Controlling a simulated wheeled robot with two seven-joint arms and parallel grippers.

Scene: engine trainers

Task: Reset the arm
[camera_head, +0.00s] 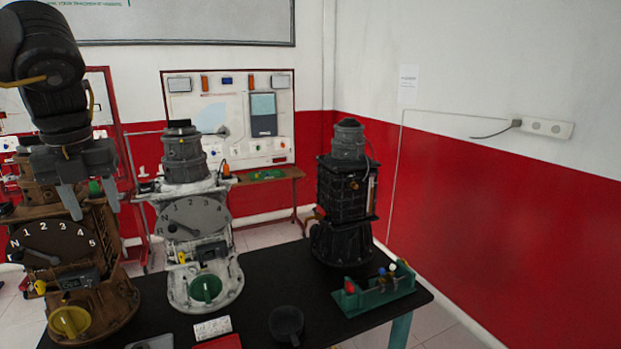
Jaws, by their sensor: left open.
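My left gripper (92,198) hangs at the upper left of the head view, its two grey fingers pointing down and spread apart, with nothing between them. It is in front of the upper part of the brown engine trainer (110,290), which has a dark dial marked N to 5. The gripper hides part of that trainer's top. I cannot tell whether it touches the trainer. My right gripper is not in view.
A grey-white trainer (228,285) and a black trainer (345,195) stand on the black table (300,275). A green holder (375,297) with small coloured parts sits at the right edge. A dark cup (286,324) stands in front. The red-and-white wall (510,210) is behind on the right.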

